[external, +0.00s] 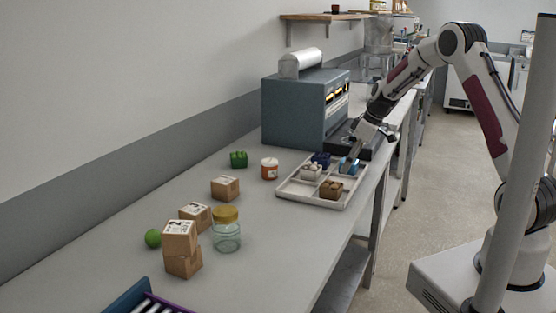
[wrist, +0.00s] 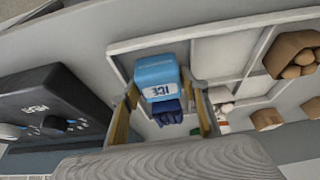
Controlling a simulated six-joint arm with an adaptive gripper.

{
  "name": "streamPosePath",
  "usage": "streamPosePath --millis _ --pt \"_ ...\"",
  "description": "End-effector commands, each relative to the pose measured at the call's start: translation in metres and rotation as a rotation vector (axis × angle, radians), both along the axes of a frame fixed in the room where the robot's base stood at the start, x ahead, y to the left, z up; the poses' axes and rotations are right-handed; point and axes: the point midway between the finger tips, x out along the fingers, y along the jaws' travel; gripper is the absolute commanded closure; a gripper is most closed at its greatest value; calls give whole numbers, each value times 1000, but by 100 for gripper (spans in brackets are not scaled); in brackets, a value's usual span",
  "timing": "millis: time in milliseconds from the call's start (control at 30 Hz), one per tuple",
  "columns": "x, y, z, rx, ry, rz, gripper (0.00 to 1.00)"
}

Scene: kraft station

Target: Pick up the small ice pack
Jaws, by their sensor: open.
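The small ice pack (wrist: 158,77) is a light blue block with a white "ICE" label. It sits in a corner compartment of the white divided tray (wrist: 119,47). In the external view the ice pack (external: 347,166) shows partly behind my gripper (external: 352,158). In the wrist view my gripper (wrist: 164,93) is open, its two fingers pointing toward the ice pack, one on each side of its near end. Whether the fingers touch it cannot be told. A dark blue item (wrist: 167,112) shows between the fingers, nearer the camera than the ice pack.
The tray also holds a white item (external: 311,172) and a brown box (external: 331,190). A grey machine (external: 300,108) stands behind the tray. An orange-white jar (external: 269,169), a green item (external: 238,159), cardboard boxes (external: 180,240) and a glass jar (external: 227,235) stand left on the counter.

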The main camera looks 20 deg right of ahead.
Motion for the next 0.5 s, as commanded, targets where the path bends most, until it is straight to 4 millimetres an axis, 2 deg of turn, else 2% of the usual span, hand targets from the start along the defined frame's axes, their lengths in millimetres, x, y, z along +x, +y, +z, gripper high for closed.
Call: streamPosePath --millis 133,167,267,500 --pt "0 0 0 0 0 0 56" --pt "0 0 0 0 0 0 58" --pt "0 0 0 0 0 0 84" --pt "0 0 0 0 -1 0 84"
